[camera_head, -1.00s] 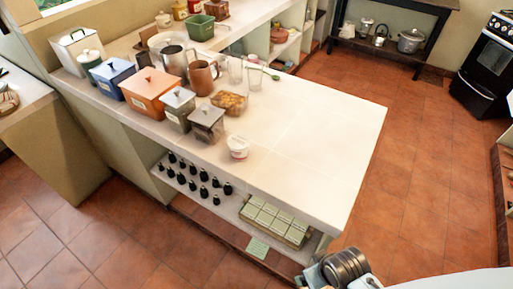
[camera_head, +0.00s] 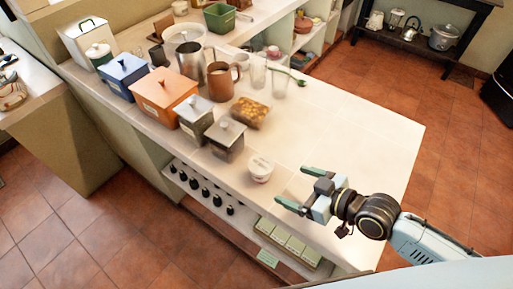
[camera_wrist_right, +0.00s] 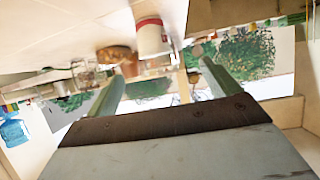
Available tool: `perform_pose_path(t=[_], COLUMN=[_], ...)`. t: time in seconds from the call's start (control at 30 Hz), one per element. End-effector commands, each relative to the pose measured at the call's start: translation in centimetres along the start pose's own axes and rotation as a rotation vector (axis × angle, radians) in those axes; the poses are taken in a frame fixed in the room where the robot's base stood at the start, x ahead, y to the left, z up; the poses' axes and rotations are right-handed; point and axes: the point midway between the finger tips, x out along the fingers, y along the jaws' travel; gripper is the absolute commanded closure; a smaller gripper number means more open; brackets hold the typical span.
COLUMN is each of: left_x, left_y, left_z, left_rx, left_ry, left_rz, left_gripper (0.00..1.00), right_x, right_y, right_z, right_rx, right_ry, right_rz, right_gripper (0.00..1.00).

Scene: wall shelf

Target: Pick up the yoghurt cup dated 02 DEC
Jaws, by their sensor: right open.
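A small white yoghurt cup (camera_head: 261,170) stands upright on the counter near its front edge. No date on it can be read in the head view. In the right wrist view a white cup with a red band (camera_wrist_right: 152,38) shows beyond the fingers, upside down in the picture. My right gripper (camera_head: 293,187) is open and empty, with green fingers pointing toward the cup, a short gap to its right. Its fingers also show in the right wrist view (camera_wrist_right: 162,80). My left gripper is out of view.
A brown mug (camera_head: 222,82) and glasses stand behind. The counter's right part (camera_head: 365,125) is clear. Bottles and boxes fill the shelf below.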

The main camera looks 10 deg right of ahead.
Motion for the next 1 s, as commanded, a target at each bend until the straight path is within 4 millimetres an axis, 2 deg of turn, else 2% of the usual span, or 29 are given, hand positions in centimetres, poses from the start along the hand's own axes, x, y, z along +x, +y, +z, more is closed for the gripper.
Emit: perform_pose_path(t=[0.07,0.13,0.33,0.47,0.6,0.83,1.0], left_x=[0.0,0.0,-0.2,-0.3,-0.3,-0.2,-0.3], left_y=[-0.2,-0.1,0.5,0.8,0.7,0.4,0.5], left_z=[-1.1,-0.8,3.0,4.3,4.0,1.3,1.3], left_rx=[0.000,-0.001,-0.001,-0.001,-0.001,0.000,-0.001], left_ry=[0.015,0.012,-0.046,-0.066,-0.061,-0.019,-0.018], left_rz=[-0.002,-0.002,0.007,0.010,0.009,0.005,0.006], left_gripper=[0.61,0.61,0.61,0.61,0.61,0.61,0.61], right_x=[-0.1,0.2,3.5,6.0,7.6,9.3,11.7], right_y=[0.2,0.4,0.5,0.4,0.5,0.7,1.1], right_z=[-0.3,-0.6,-0.9,-1.0,-1.0,-1.3,-1.6], right_rx=[-0.005,-0.004,-0.002,-0.002,-0.003,-0.005,-0.002], right_ry=[0.021,0.034,0.043,0.041,0.039,0.039,0.039], right_rz=[-0.005,-0.006,-0.005,-0.006,-0.006,-0.005,-0.006], right_gripper=[0.12,0.12,0.12,0.12,0.12,0.12,0.12])
